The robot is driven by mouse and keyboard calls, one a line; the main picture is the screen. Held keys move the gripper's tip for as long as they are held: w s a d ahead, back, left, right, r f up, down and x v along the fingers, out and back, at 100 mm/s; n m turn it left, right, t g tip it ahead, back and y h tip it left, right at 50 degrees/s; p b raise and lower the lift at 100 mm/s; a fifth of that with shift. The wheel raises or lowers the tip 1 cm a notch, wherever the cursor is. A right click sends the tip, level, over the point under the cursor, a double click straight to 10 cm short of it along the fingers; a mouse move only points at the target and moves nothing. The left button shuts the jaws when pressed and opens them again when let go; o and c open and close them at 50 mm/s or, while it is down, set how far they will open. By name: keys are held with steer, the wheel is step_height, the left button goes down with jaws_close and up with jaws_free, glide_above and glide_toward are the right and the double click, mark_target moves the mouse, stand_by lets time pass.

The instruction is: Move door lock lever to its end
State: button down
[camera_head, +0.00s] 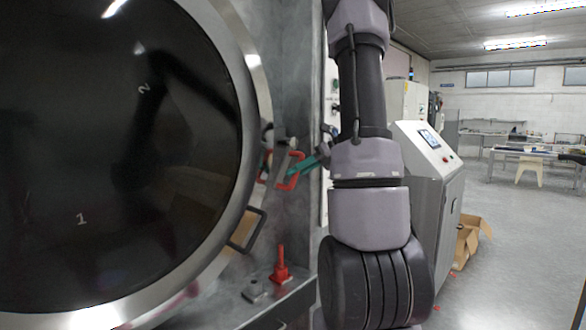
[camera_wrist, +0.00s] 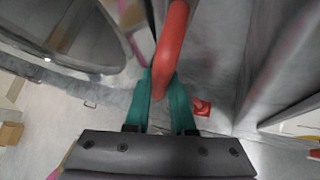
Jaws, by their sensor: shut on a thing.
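The door lock lever (camera_head: 292,181) is a red looped handle on a metal bracket at the right rim of the round door. In the wrist view the red bar (camera_wrist: 172,38) runs down from the top edge and in between my teal fingers. My gripper (camera_head: 299,170) reaches the lever from the right. It is shut on the red bar, with one finger on each side in the wrist view (camera_wrist: 163,82). The large round door (camera_head: 120,150) has dark glass and a metal rim, and looks closed against its frame.
A dark door handle (camera_head: 247,230) sits below the lever. A red upright fitting (camera_head: 280,268) stands on the metal ledge beneath. A grey control cabinet (camera_head: 430,190) with a screen is right of my arm. Open floor lies farther right.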

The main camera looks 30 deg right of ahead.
steer(key=shift+w+d+f+n+t+h, duration=0.2)
steer(key=shift+d+n+h, duration=0.25)
steer(key=shift+d+h, duration=0.3)
steer(key=shift+w+d+f+n+t+h, duration=0.1)
steer(key=shift+w+d+f+n+h, duration=0.2)
steer(key=shift+d+n+h, duration=0.35)
steer(key=shift+w+d+f+n+t+h, duration=0.15)
steer(key=shift+w+d+n+h, duration=0.15)
steer(key=shift+d+h, duration=0.55)
steer(key=c, duration=0.8)
jaws_free()
steer(key=shift+o, duration=0.2)
steer(key=v, duration=1)
steer(key=shift+s+r, duration=0.25)
steer(key=shift+r, duration=0.05)
